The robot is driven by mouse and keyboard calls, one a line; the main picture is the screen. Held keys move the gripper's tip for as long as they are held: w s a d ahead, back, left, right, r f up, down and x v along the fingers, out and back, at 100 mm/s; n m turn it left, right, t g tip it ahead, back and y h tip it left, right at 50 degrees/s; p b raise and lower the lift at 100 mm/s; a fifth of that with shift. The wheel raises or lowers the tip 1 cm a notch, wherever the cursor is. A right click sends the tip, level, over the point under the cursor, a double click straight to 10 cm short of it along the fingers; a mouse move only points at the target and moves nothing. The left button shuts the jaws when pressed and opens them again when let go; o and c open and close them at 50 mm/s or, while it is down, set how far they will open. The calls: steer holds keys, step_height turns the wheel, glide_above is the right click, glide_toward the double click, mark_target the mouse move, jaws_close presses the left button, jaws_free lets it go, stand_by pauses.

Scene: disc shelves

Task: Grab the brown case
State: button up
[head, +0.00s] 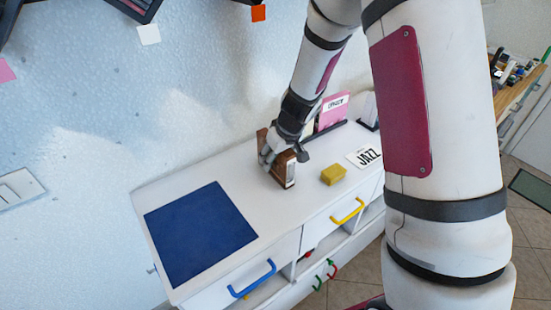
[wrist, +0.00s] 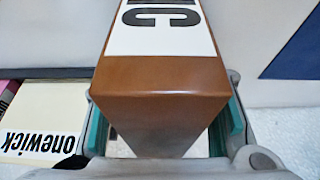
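The brown case (head: 291,173) stands upright on the white cabinet top, close to the wall. My gripper (head: 284,156) is down over it, with fingers on either side. In the wrist view the brown case (wrist: 160,78) fills the middle, with a white label bearing large black letters on its upper face. The teal finger pads of my gripper (wrist: 165,125) flank the case. Pale gaps show between the pads and the lower part of the case, so the fingers look open around it. The far end of the case is cut off by the picture.
A yellow block (head: 333,174) and a JAZZ label (head: 364,157) lie right of the case. A pink case (head: 333,110) stands behind; a labelled case (wrist: 42,130) is left in the wrist view. A blue mat (head: 200,232) covers the cabinet's left part. Drawers have coloured handles.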

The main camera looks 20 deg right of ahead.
jaws_close()
steer(key=shift+r, duration=0.15)
steer(key=s+r+p, duration=0.1)
steer(key=s+r, duration=0.1)
steer(key=s, duration=0.6)
steer(key=s+r+p, duration=0.1)
steer(key=s+r, duration=0.2)
steer(key=s, duration=0.5)
steer(key=shift+a, duration=0.45)
